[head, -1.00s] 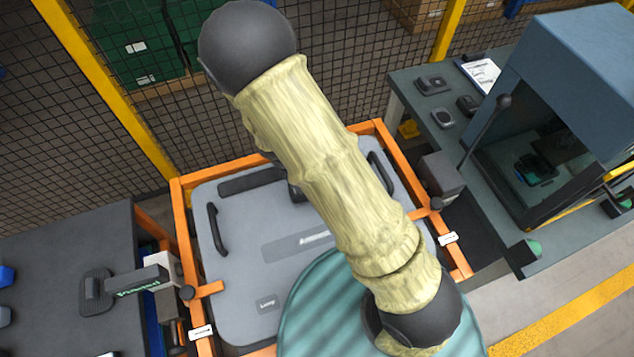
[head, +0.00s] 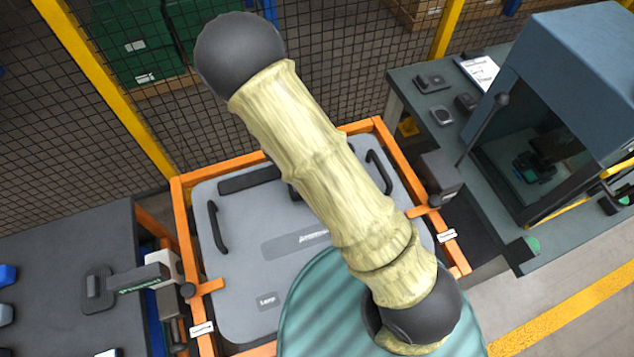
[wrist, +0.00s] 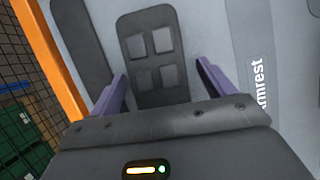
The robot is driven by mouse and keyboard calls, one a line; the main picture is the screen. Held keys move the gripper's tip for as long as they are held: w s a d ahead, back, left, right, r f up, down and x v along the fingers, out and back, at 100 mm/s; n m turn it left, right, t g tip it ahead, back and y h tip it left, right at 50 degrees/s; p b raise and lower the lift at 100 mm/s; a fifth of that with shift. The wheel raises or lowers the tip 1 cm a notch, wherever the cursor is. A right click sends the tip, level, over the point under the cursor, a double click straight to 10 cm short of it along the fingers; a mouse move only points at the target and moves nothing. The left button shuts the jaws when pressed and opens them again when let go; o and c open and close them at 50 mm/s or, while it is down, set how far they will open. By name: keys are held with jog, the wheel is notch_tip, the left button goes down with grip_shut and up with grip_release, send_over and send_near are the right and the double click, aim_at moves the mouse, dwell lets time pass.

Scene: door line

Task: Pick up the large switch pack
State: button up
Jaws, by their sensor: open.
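A dark grey switch pack (wrist: 150,58) with several lighter square buttons lies on the pale grey door panel (wrist: 212,40) in the wrist view. My gripper (wrist: 162,72) is open, with one purple finger on each side of the pack's near part. I cannot tell whether the fingers touch it or how high they are above the panel. In the head view my forearm covers this spot; a small dark piece (head: 294,193) shows at its edge, and I cannot tell what it is.
The door panel lies in an orange frame (head: 178,225), with dark handles at both sides. A dark strip (head: 248,181) lies beside the pack. A left bench (head: 60,250) and a right bench with small dark parts (head: 433,83) and a blue cabinet (head: 575,60) flank it. Mesh fencing stands behind.

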jog(key=shift+f, duration=0.2)
jog(key=shift+c, duration=0.2)
jog(key=c, duration=1.2)
notch_tip(320, 180, up, 9)
jog(key=shift+w+f+b, duration=0.1)
jog(key=shift+w+b, duration=0.05)
jog(key=shift+b, duration=0.55)
jog(key=shift+s+r, duration=0.2)
jog(key=shift+r, duration=0.65)
jog(key=shift+w, duration=0.1)
